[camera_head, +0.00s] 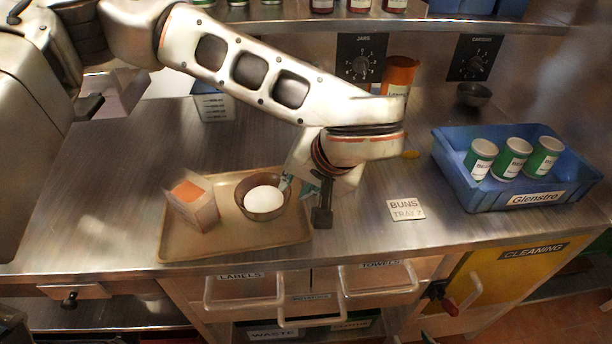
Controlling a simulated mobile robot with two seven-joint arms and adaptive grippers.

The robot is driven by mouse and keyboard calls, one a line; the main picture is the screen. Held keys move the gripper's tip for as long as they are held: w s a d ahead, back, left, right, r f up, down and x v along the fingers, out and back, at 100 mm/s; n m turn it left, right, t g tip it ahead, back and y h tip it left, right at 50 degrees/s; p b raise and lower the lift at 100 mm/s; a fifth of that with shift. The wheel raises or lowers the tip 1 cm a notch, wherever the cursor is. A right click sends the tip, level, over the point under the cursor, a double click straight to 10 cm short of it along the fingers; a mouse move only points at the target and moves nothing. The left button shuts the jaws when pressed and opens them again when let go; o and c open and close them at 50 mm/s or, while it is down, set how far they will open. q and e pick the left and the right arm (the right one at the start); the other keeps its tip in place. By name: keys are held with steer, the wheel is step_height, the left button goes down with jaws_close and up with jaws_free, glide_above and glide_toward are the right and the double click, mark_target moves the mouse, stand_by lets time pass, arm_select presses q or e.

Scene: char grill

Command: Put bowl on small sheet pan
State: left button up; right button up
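A brown bowl (272,214) with a white egg (264,201) in it is at the right part of the tan small sheet pan (235,248). From this angle it appears to rest on the pan; I cannot tell whether it touches. My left gripper (314,208) points down at the bowl's right side, over the pan's right edge. Its fingers are partly hidden, and I cannot tell whether they hold the bowl's rim. My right gripper is not in view. A second, dark bowl (474,95) sits at the back right of the counter.
A box with an orange top (193,202) stands on the pan's left part. A blue bin (477,200) with several green-and-white cans is at the right. A "BUNS TRAY" label (406,209) lies on the counter. Drawer handles (245,302) project in front. The counter's left part is clear.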

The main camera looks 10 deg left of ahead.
arm_select(q)
steer(key=v, duration=0.6)
steer(key=shift+r, duration=0.15)
steer(key=shift+s+d, duration=0.1)
steer(key=shift+d, duration=0.1)
